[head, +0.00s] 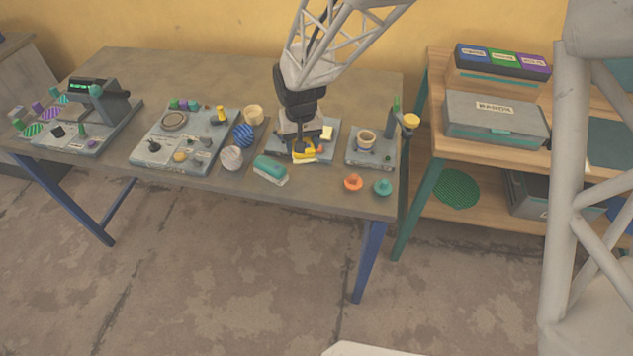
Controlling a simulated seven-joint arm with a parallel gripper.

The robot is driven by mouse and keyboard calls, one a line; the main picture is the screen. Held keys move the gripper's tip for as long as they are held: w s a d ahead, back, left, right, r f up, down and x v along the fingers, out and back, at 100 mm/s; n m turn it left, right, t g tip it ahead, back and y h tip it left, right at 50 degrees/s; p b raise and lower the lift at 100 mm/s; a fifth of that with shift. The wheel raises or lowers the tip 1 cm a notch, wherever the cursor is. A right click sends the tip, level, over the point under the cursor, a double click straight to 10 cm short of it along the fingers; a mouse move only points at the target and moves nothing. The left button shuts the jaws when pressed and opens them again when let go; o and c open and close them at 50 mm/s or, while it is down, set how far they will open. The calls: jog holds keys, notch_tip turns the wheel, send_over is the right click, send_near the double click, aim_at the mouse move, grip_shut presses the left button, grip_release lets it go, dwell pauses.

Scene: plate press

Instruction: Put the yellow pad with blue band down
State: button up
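My gripper (300,149) points down over a grey plate (329,153) near the front of the table. A small yellow piece (305,155), which looks like the yellow pad, shows right at my fingertips. Its blue band cannot be made out at this size. The fingers partly cover it. I cannot tell whether they are closed on it or whether it touches the plate. A pale yellow block (327,132) stands on the same plate, just right of my gripper.
Left of the plate are a teal-topped block (270,168), a blue striped ball (243,135) and a white one (232,157). A station with a ring cup (366,139) is to the right. Orange (353,182) and teal (382,187) knobs sit near the front edge. The table's back is clear.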

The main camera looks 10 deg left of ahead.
jog(key=s+d+f+m, duration=0.2)
jog(key=s+d, duration=0.4)
jog(key=s, duration=0.2)
jog(key=s+d+f+m, duration=0.2)
jog(key=s+d, duration=0.4)
jog(key=s, duration=0.1)
jog(key=shift+s+f+m, duration=0.15)
jog(key=shift+s+m, duration=0.15)
jog(key=shift+s, duration=0.1)
send_over(317, 183)
jog(key=shift+f, duration=0.75)
jog(key=shift+f, duration=1.75)
jog(key=shift+f, duration=0.15)
jog(key=o, duration=0.8)
